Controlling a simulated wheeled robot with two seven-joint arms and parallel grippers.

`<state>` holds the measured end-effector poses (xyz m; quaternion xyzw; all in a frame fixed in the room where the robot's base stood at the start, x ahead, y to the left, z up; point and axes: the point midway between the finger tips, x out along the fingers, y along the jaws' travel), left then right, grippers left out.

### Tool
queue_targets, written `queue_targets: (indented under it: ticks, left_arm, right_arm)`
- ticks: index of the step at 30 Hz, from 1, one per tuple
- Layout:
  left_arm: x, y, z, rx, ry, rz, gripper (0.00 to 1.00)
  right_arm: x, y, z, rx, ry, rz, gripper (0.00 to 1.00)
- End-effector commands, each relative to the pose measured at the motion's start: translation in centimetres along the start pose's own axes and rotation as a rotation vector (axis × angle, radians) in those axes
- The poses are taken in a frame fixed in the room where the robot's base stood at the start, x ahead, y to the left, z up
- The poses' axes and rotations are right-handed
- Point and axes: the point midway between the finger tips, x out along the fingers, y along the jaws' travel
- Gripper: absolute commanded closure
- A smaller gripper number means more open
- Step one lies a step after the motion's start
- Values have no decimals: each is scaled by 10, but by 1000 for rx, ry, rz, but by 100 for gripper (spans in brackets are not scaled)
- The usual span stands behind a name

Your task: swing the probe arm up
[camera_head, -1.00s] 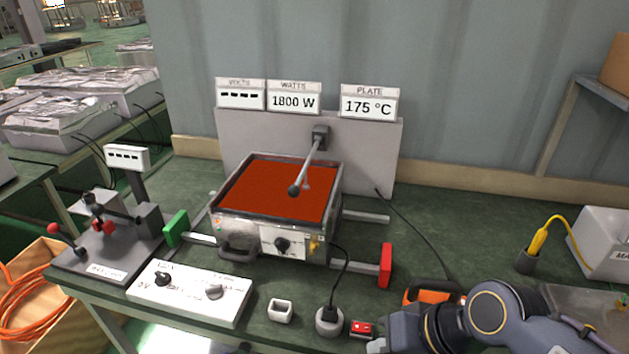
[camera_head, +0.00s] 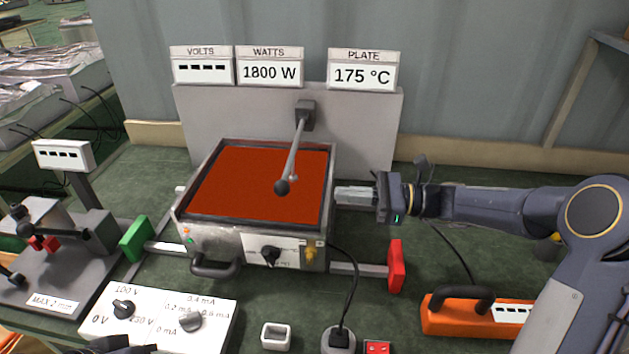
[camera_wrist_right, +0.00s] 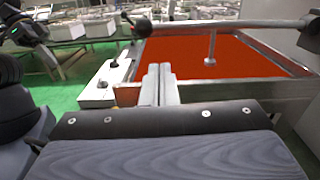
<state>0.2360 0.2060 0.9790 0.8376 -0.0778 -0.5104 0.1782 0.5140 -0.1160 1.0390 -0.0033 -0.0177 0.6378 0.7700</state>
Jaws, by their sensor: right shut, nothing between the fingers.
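The probe arm (camera_head: 296,150) is a grey rod hinged on a dark block (camera_head: 305,114) on the back panel. It slants down over the red plate (camera_head: 236,182) of the heater and ends in a dark ball knob (camera_head: 282,187). In the right wrist view the rod (camera_wrist_right: 215,22) and knob (camera_wrist_right: 142,28) show above the plate. My right gripper (camera_head: 340,196) is shut and empty, at the heater's right edge, to the right of the knob and apart from it. Its fingers (camera_wrist_right: 158,84) point toward the plate in the wrist view. My left gripper is not clearly in view.
Displays along the panel (camera_head: 388,124) read 1800 W and 175 °C. A green block (camera_head: 136,239) and a red block (camera_head: 396,265) flank the heater.

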Motion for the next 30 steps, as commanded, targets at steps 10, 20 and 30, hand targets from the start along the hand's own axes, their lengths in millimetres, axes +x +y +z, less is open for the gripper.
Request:
queue_targets:
  ticks: [10, 20, 30]
  left_arm:
    - [1, 0, 0, 0, 0, 0, 100]
    - [-3, 1, -1, 0, 0, 0, 100]
    - [-9, 4, -4, 0, 0, 0, 100]
  right_arm:
    - [0, -7, -2, 31, -27, -10, 100]
    - [27, -6, -1, 30, -27, -6, 100]
    - [86, -6, 1, 30, -26, -7, 100]
